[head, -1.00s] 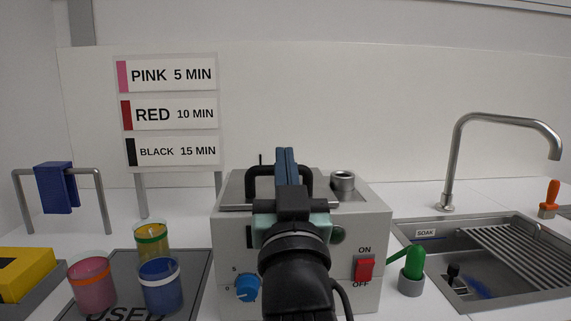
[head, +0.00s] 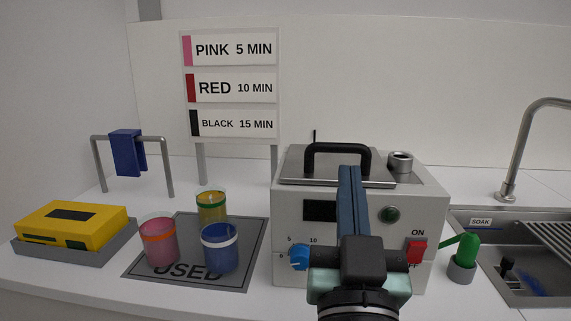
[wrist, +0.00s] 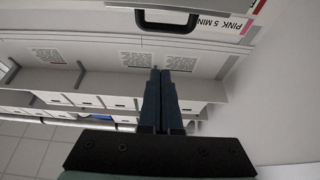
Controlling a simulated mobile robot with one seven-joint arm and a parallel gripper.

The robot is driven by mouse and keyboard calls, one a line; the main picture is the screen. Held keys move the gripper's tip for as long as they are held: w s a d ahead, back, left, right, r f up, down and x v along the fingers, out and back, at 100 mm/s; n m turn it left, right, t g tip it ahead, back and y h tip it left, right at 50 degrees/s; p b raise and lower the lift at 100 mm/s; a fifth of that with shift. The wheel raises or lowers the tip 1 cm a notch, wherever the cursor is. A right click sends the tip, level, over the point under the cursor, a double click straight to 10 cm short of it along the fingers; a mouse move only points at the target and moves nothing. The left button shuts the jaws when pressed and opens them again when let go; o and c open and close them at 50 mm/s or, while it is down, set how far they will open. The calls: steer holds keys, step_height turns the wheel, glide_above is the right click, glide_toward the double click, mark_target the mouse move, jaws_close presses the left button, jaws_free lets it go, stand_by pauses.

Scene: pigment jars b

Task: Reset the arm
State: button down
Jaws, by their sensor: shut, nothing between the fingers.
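My gripper (head: 349,172) points upward in front of the grey machine (head: 425,190), its two blue fingers together with nothing between them. It overlaps the machine's front and the lower part of the black lid handle (head: 322,150) in the head view. In the wrist view my gripper (wrist: 160,76) is also closed and empty. The blue dial (head: 299,257) is left of it, and the red ON/OFF switch (head: 416,251) is right of it. Part of the machine's front is hidden behind the gripper.
Pink (head: 160,250), yellow (head: 211,208) and blue (head: 219,255) jars stand on the USED mat (head: 190,280). A yellow box (head: 70,225) sits in a grey tray at left. A green-topped object (head: 466,250) and the sink (head: 500,222) are at right. A time sign (head: 231,90) stands behind.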

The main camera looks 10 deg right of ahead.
steer(key=s+a+r+n+t+y, duration=0.2)
steer(key=s+a+r+t+y, duration=0.15)
steer(key=a+r, duration=0.4)
steer(key=s+a+r+n+t+y, duration=0.25)
steer(key=s+a+r, duration=0.3)
steer(key=r, duration=0.35)
step_height(320, 180, up, 23)
steer(key=w+m+p, duration=0.1)
steer(key=p, duration=2.2)
steer(key=shift+g, duration=0.4)
steer(key=shift+w+a, duration=0.1)
